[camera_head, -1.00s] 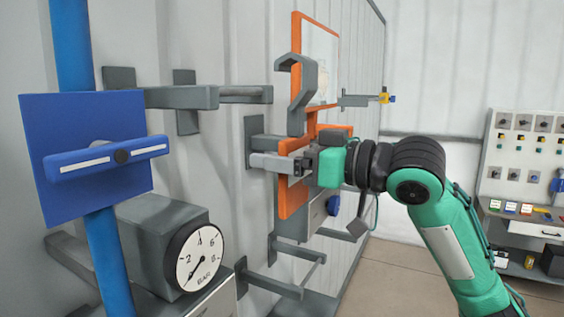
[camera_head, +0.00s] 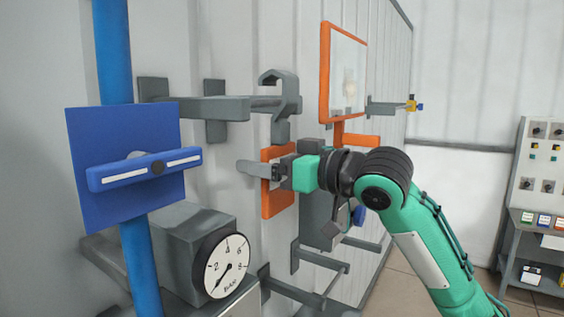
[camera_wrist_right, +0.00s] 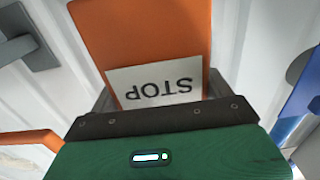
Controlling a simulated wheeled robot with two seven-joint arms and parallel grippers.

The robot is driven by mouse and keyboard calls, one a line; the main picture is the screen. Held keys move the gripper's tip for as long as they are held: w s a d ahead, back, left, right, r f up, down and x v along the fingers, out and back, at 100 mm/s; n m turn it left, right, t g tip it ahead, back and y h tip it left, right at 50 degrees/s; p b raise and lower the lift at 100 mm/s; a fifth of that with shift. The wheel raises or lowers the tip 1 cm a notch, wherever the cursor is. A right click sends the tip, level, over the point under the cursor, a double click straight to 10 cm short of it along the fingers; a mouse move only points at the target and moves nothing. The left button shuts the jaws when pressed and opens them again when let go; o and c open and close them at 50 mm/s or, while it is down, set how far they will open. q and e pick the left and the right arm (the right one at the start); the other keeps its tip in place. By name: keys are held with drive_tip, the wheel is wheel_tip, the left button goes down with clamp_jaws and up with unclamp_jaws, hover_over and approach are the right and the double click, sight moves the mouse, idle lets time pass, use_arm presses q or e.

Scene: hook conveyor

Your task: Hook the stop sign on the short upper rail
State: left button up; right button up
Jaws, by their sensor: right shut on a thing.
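The stop sign (camera_head: 270,208) is an orange plate held upright in front of the grey wall. A grey hook (camera_head: 282,80) rises from its top. My right gripper (camera_head: 276,172) is shut on the sign below the hook. In the right wrist view, the orange plate with its white STOP label (camera_wrist_right: 158,86) shows upside down beyond the gripper (camera_wrist_right: 160,118). The short upper rail (camera_head: 205,109) is a grey bar on wall brackets. The hook overlaps the rail's right end, its curved top above the bar. I cannot tell whether they touch. My left gripper is out of view.
A blue post with a blue panel (camera_head: 125,200) stands at the left, near a round gauge (camera_head: 228,265). An orange-framed white board (camera_head: 347,75) is behind the sign. Lower grey rails (camera_head: 318,262) stick out below. A panel with shelves (camera_head: 540,220) stands far right.

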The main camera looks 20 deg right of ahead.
drive_tip(key=shift+w+a, duration=0.25)
drive_tip(key=shift+w, duration=0.05)
drive_tip(key=shift+w+a+f+b, duration=0.1)
drive_tip(key=shift+f+b, duration=0.3)
drive_tip(key=shift+f, duration=0.4)
drive_tip(key=shift+w+a+f+b, duration=0.1)
drive_tip(key=shift+f+b, duration=0.25)
drive_tip(key=shift+f, duration=0.45)
drive_tip(key=shift+d, duration=0.1)
drive_tip(key=o, duration=1.2)
